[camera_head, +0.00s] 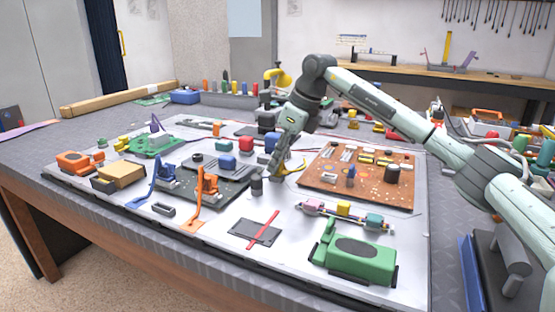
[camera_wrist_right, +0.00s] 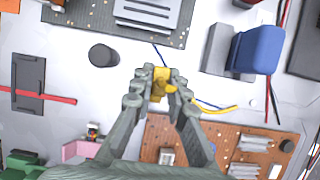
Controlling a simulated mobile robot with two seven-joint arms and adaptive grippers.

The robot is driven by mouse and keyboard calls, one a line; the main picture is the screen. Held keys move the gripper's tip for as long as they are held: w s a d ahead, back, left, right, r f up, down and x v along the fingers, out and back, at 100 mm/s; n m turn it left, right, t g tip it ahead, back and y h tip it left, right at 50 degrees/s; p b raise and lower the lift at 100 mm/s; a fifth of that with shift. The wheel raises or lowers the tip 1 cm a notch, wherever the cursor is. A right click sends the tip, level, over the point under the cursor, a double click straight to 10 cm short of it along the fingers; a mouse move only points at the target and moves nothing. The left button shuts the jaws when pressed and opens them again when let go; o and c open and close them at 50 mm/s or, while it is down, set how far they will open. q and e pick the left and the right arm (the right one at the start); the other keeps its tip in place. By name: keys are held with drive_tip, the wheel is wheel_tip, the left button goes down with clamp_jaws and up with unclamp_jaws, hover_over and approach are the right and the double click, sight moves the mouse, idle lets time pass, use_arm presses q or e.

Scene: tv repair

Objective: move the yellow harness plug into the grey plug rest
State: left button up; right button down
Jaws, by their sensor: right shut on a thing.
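My right gripper (camera_head: 279,172) reaches down over the middle of the white work mat (camera_head: 310,255). In the right wrist view, its fingertips (camera_wrist_right: 160,82) are closed on the yellow harness plug (camera_wrist_right: 159,86). A yellow wire (camera_wrist_right: 215,108) runs from the plug to the right in that view, and it also shows beside the fingers in the head view (camera_head: 291,181). I cannot tell for certain which grey part is the plug rest; a small grey slotted piece (camera_head: 163,209) lies near the mat's front left. My left gripper is not in view.
A dark cylinder (camera_head: 256,186) stands close to the fingers. A brown circuit board (camera_head: 322,190) lies to the right and a dark board (camera_head: 222,190) to the left. A dark plate with a red strip (camera_head: 243,232) and a green block (camera_head: 350,262) are nearer the front.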

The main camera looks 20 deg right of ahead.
drive_tip(key=shift+f, duration=0.45)
drive_tip(key=c, duration=1.4)
unclamp_jaws()
drive_tip(key=shift+r, duration=0.1)
drive_tip(key=v, duration=1.2)
drive_tip(key=shift+w, duration=0.1)
drive_tip(key=shift+a, duration=0.1)
